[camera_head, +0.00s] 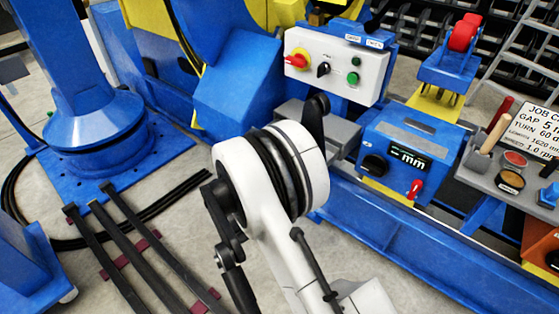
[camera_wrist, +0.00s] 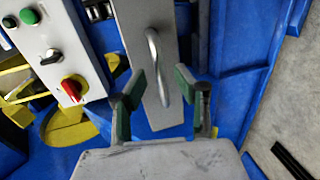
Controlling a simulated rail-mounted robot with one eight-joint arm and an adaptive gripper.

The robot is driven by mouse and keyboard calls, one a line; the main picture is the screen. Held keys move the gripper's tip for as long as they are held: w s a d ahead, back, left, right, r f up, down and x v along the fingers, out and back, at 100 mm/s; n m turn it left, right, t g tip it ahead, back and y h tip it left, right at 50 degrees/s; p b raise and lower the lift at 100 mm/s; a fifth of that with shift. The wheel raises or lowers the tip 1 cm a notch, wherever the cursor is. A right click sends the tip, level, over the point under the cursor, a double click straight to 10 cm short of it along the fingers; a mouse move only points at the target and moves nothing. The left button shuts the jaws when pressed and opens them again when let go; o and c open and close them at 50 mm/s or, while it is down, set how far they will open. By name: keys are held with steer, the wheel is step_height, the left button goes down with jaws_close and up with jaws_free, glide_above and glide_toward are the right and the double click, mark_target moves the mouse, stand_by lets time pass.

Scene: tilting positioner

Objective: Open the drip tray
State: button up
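The drip tray appears to be the grey panel (camera_wrist: 133,30) with a curved metal bar handle (camera_wrist: 155,65) in the wrist view. In the head view a grey tray-like box (camera_head: 343,133) sits under the control box, partly hidden by my arm. My gripper (camera_wrist: 160,88) is open, its two green-padded fingers on either side of the lower part of the handle in the picture. I see no finger closed on the handle; whether either touches it I cannot tell. In the head view my arm hides the gripper.
A control box (camera_head: 338,68) with a red-yellow switch and green buttons stands above the tray. A blue gauge box (camera_head: 408,150) with a red lever is to its right. Black bars (camera_head: 125,250) lie on the floor at left.

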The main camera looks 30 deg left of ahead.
steer(key=v, duration=0.8)
steer(key=shift+s, duration=0.35)
